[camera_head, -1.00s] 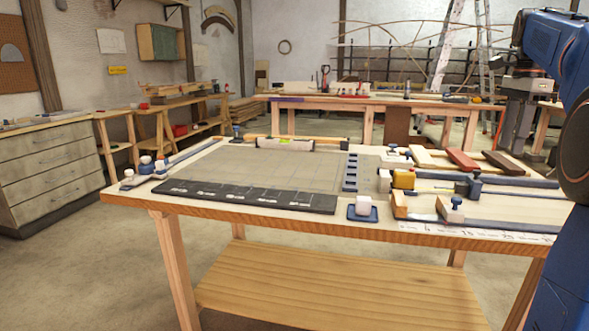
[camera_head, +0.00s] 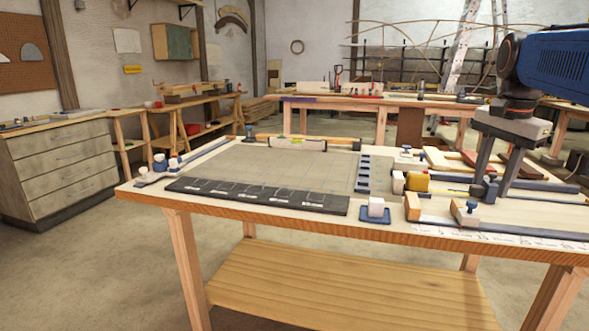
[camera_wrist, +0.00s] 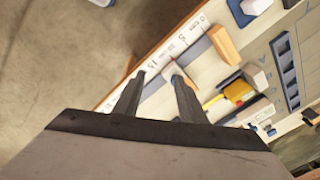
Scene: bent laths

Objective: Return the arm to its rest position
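My gripper (camera_head: 491,186) points down from the blue arm at the right of the head view, in front of or over the right part of the workbench (camera_head: 270,216). Its two dark fingers stand apart with nothing between them. In the wrist view the gripper (camera_wrist: 158,76) also shows open and empty, with the bench edge and a printed white strip (camera_wrist: 175,45) beyond the fingertips. I cannot tell the exact height of the fingertips above the bench.
A grey gridded mat (camera_head: 285,168) covers the bench middle. A drawer cabinet (camera_head: 65,170) stands left. The floor in front is open.

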